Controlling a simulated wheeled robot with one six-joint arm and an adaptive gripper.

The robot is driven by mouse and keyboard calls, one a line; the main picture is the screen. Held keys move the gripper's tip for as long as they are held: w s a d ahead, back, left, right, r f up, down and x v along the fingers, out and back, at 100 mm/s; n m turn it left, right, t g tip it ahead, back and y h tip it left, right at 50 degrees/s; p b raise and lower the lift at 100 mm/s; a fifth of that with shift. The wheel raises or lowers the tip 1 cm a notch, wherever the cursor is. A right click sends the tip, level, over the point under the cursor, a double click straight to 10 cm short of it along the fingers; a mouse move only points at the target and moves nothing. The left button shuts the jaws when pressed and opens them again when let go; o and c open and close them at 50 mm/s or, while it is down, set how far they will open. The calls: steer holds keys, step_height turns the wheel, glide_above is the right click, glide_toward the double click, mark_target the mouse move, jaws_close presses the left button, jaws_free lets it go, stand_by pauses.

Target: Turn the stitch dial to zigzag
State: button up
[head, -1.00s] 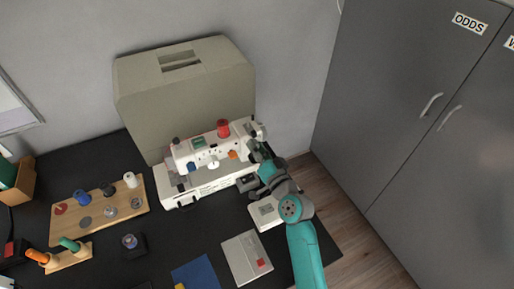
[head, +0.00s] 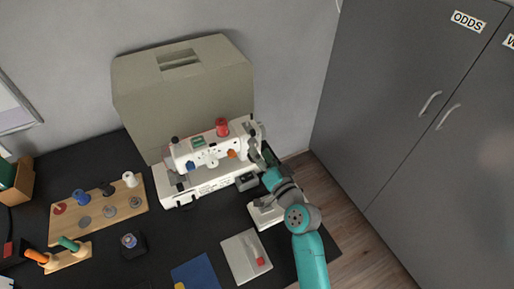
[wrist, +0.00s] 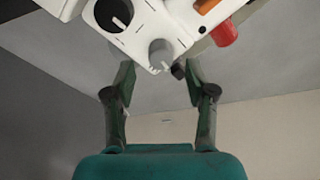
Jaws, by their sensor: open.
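The white sewing machine (head: 222,182) stands on the black desk in the head view, in front of a beige cover. In the wrist view its end face (wrist: 137,38) carries a black dial (wrist: 113,15) with a white pointer line and a grey knob (wrist: 160,55) with a mark on it. I cannot read which stitch is set, nor tell from labels which is the stitch dial. My gripper (wrist: 159,70) is open and empty, its fingertips on either side of the grey knob in the picture; contact cannot be told. In the head view my gripper (head: 262,157) is at the machine's right end.
A red spool (head: 222,127) stands on top of the machine. The beige cover (head: 185,90) is behind. A wooden thread board (head: 68,228) lies left; a pale notebook-like item (head: 240,262) lies in front. Grey cabinets (head: 400,110) stand to the right.

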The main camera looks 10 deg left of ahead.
steer(key=v, duration=0.8)
steer(key=shift+s+d, duration=0.25)
steer(key=shift+s, duration=0.05)
steer(key=w+a+n, duration=0.7)
steer(key=w+n, duration=0.1)
steer(key=w, duration=0.1)
stand_by(0.6)
steer(key=shift+w, duration=0.15)
steer(key=shift+c, duration=0.3)
